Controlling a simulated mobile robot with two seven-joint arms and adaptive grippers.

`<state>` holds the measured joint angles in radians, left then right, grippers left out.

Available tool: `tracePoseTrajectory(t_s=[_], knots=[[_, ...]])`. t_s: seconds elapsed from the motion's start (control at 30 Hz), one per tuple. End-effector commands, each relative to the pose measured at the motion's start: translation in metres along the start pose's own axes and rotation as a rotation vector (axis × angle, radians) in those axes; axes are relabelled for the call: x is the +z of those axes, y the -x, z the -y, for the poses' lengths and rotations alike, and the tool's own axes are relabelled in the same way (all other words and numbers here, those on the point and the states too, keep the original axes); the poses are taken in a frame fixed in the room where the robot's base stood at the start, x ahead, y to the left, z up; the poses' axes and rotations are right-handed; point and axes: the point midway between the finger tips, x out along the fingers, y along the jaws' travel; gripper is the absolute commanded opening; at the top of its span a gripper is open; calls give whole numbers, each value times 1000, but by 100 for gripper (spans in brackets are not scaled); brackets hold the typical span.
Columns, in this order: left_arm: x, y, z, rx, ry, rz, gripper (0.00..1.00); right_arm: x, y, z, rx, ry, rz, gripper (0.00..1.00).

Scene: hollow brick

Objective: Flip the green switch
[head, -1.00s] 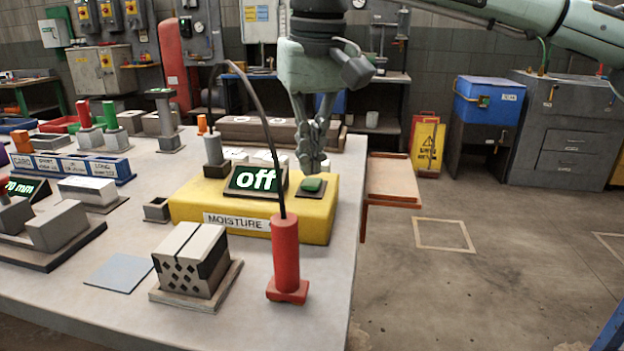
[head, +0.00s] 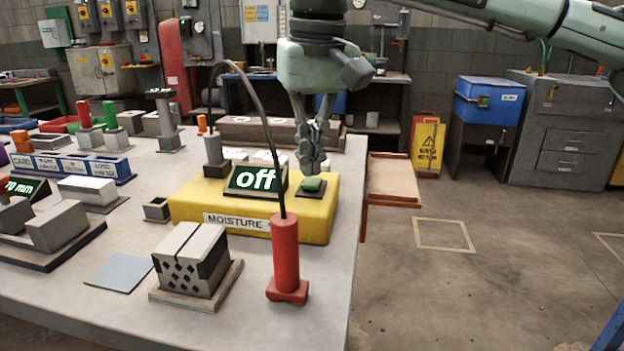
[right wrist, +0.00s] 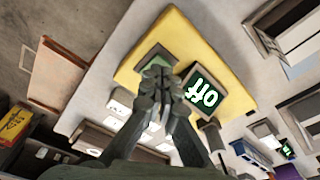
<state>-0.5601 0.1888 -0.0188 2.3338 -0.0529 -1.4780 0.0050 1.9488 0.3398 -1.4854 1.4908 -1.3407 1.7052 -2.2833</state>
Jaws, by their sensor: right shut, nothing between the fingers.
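The green switch (head: 311,185) sits on a dark square plate at the right end of the yellow moisture box (head: 320,222). The display (head: 256,180) beside it reads "off". My right gripper (head: 311,165) is shut and empty, pointing down just above and behind the switch in the head view; whether it touches the switch I cannot tell. In the right wrist view the closed fingertips (right wrist: 157,78) cover part of the green switch (right wrist: 156,57). The display (right wrist: 204,92) shows upside down there. My left gripper is not in view.
A red probe (head: 286,262) on a curved cable stands in front of the yellow box. A perforated grey brick (head: 192,262) lies left of it. A wooden shelf (head: 393,180) juts beyond the table's right edge. The floor on the right is largely open.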

Motion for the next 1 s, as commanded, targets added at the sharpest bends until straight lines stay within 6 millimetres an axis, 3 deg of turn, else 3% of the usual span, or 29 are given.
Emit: tracePoseTrajectory(t_s=[1.0], knots=[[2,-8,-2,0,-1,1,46,2,-16,0,-1,0,0,0]])
